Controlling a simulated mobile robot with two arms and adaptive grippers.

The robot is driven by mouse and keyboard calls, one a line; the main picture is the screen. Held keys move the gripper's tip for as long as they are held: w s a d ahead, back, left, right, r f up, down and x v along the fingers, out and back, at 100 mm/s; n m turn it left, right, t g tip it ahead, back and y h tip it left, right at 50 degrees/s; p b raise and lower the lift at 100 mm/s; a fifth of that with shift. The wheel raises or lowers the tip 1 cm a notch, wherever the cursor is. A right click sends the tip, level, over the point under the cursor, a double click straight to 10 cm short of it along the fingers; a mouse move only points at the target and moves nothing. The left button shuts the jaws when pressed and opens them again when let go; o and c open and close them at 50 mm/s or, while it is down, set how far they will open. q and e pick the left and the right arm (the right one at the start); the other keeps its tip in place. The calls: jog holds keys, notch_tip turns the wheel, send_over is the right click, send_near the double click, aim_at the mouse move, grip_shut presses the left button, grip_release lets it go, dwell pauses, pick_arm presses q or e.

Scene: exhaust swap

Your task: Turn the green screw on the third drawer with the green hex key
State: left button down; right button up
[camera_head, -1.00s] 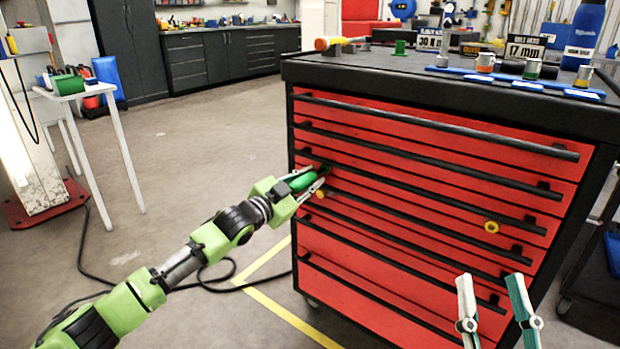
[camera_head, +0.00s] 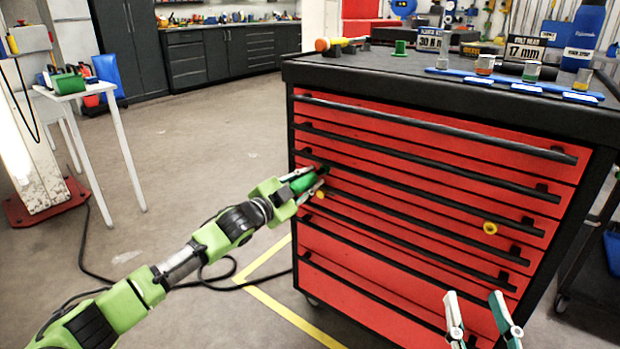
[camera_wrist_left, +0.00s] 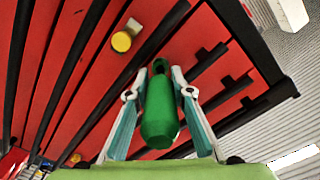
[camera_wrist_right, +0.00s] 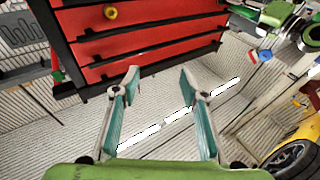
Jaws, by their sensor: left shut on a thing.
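My left gripper (camera_head: 307,185) is shut on the green handle of the hex key (camera_head: 303,183), at the left end of the red cabinet's drawer fronts. In the left wrist view the green handle (camera_wrist_left: 159,115) lies between the two fingers (camera_wrist_left: 159,92), its far end towards the drawer front. The green screw and the key's tip are hidden behind the handle. The red drawer cabinet (camera_head: 420,150) has dark bar handles. My right gripper (camera_head: 476,300) is open and empty, low in front of the cabinet's right part; it also shows in the right wrist view (camera_wrist_right: 158,80).
A yellow knob (camera_head: 490,228) sits on a drawer front at right; another (camera_wrist_left: 121,41) is near the left gripper. The cabinet top (camera_head: 420,68) holds sockets, labelled boxes and a blue bottle (camera_head: 584,35). A white table (camera_head: 90,88) stands at far left.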

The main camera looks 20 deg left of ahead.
pick_arm(q)
jog(key=shift+r+m+p, duration=0.1)
jog(key=shift+m+p, duration=0.3)
jog(key=shift+m, duration=1)
pick_arm(e)
jog(key=shift+w+d+f+g+h, duration=0.2)
jog(key=shift+f+g, duration=0.45)
jog(key=shift+f, duration=0.6)
jog(key=shift+w+d+f+g+h, duration=0.1)
jog(key=shift+f+g+h, duration=0.2)
jog(key=shift+f+g, duration=0.65)
jog(key=shift+f+t, duration=0.3)
pick_arm(q)
jog(key=shift+n+p, duration=0.3)
jog(key=shift+p, duration=0.05)
pick_arm(e)
jog(key=f+g, duration=0.2)
jog(key=f, duration=0.1)
jog(key=s+d+f, duration=0.1)
jog(key=f, duration=0.1)
jog(key=shift+f+g+h, duration=0.2)
jog(key=shift+g+h, duration=0.2)
pick_arm(q)
jog(key=shift+n, duration=0.3)
